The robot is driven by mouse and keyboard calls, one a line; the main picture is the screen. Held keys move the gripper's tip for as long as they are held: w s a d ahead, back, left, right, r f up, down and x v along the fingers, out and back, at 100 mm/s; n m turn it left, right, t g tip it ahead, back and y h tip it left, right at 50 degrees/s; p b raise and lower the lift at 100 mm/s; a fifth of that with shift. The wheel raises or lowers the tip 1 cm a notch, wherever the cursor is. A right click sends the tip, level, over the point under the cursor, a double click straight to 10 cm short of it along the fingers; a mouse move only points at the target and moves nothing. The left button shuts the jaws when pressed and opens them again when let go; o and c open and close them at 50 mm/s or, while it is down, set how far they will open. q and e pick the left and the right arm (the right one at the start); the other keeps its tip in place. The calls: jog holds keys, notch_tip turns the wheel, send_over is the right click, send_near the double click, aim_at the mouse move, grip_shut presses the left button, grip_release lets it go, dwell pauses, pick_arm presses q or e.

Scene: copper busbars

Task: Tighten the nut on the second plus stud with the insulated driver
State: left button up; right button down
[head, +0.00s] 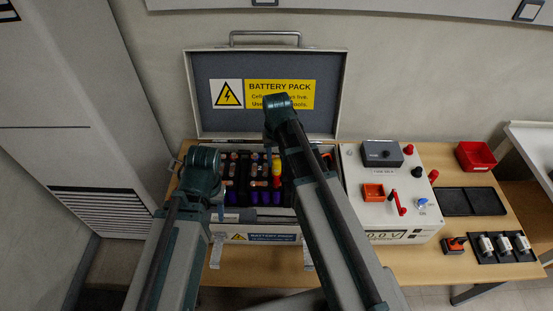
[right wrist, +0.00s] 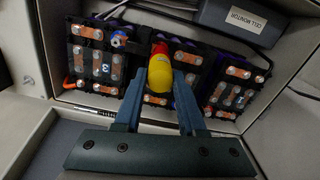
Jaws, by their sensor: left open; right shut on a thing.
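The insulated driver has a yellow and red handle (right wrist: 159,72). It stands over the middle block of the battery pack, and it also shows in the head view (head: 277,172). Copper busbars (right wrist: 84,55) with round nuts lie on the dark cell blocks. My left gripper (head: 203,165) is open at the left side of the case; its fingertips are mostly hidden.
The open case (head: 191,105) has its lid raised behind. Beyond are a red bin (head: 475,156), a black tray (head: 455,202) and several small parts in a rack (head: 510,256).

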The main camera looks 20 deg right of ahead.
jog(key=shift+m, duration=0.4)
jog(key=m, duration=0.6)
notch_tip(320, 180, up, 6)
jog(key=p, duration=0.6)
jog(key=shift+r, duration=0.1)
